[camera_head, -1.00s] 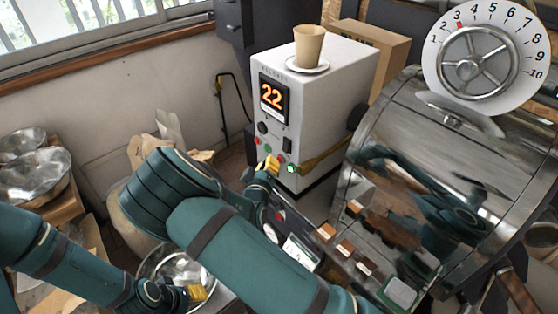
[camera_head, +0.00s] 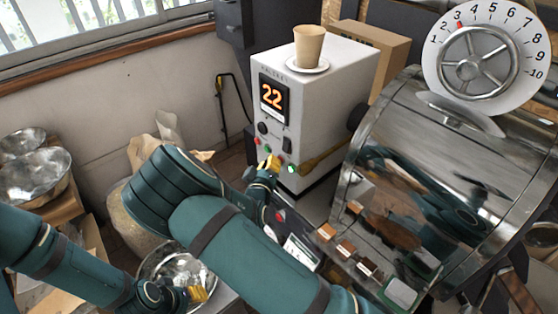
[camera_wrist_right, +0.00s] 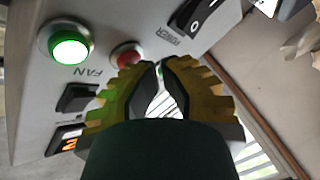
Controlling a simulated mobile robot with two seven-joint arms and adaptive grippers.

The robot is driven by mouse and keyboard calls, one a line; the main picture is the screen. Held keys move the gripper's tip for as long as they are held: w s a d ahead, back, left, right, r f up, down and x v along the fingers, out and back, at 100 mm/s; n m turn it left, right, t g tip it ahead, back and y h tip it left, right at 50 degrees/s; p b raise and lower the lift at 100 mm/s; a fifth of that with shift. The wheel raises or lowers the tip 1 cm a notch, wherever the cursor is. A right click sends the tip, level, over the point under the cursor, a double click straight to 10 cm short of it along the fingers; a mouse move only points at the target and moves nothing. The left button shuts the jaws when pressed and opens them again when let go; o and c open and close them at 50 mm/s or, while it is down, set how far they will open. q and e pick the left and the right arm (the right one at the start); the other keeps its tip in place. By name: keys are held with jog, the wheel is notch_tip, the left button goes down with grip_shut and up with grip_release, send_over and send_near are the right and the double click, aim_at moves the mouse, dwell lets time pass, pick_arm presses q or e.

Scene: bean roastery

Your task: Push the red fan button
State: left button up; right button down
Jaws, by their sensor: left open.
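The grey control box (camera_head: 335,70) has a front panel with a display reading 22 and a row of buttons. A red button (camera_wrist_right: 127,55) shows in the right wrist view close beyond my fingertips, partly covered by them. A lit green button (camera_wrist_right: 70,46) is left of it, and the FAN label is just below the two. The lit green button (camera_head: 291,168) also shows in the head view. My right gripper (camera_head: 272,163) is at the panel; its yellow fingertips (camera_wrist_right: 158,68) are together, empty. Contact with the red button cannot be told. My left gripper (camera_head: 198,293) is open at lower left.
A paper cup (camera_head: 308,42) on a saucer stands on the box. The metal roaster drum (camera_head: 440,150) is close on the right, with sample trays below it. A metal bowl (camera_head: 165,262) is by my left gripper. A black rocker switch (camera_wrist_right: 197,18) marked POWER is near the fingertips.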

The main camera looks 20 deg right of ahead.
dwell(0.6)
jog(key=shift+s+a, duration=0.3)
jog(key=shift+a, duration=0.35)
jog(key=shift+a, duration=0.1)
jog(key=a, duration=0.1)
jog(key=s+a, duration=0.1)
jog(key=a, duration=0.2)
jog(key=shift+s+a, duration=0.3)
jog(key=shift+s, duration=0.05)
dwell(0.6)
